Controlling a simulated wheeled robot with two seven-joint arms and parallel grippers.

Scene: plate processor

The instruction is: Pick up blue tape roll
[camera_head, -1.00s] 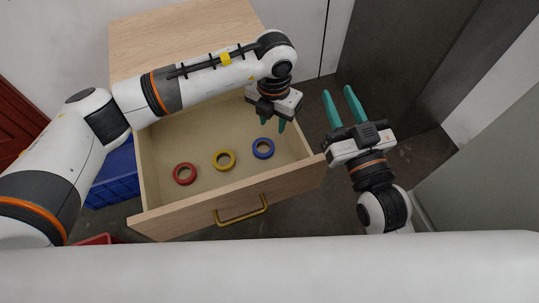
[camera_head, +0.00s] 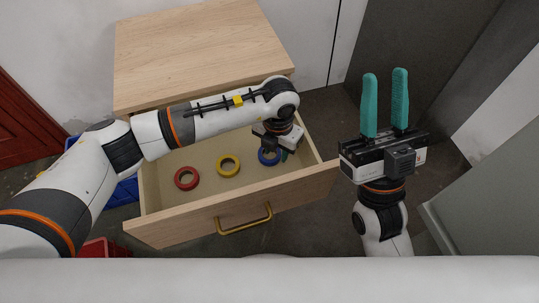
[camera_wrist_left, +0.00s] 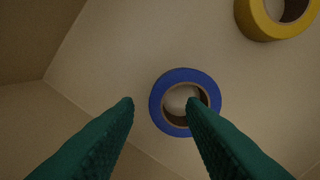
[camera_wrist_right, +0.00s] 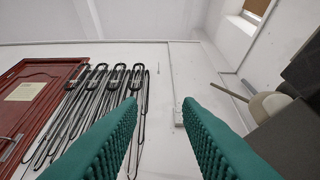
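The blue tape roll (camera_head: 267,158) lies flat in the open drawer, right of the yellow roll, partly hidden by my left gripper in the head view. In the left wrist view the blue roll (camera_wrist_left: 163,82) shows just beyond the fingertips, with one fingertip overlapping its ring in the picture. My left gripper (camera_wrist_left: 160,104) points down over it with its fingers apart and nothing between them. Contact with the roll cannot be told. My right gripper (camera_head: 385,76) is outside the drawer at the right, open and empty, fingers pointing up in the picture.
A yellow tape roll (camera_head: 228,156) and a red tape roll (camera_head: 187,171) lie left of the blue one. The drawer front (camera_head: 180,228) has a yellow handle (camera_head: 244,223). The wooden cabinet top (camera_head: 200,45) is bare. A blue crate (camera_head: 125,190) stands left of the drawer.

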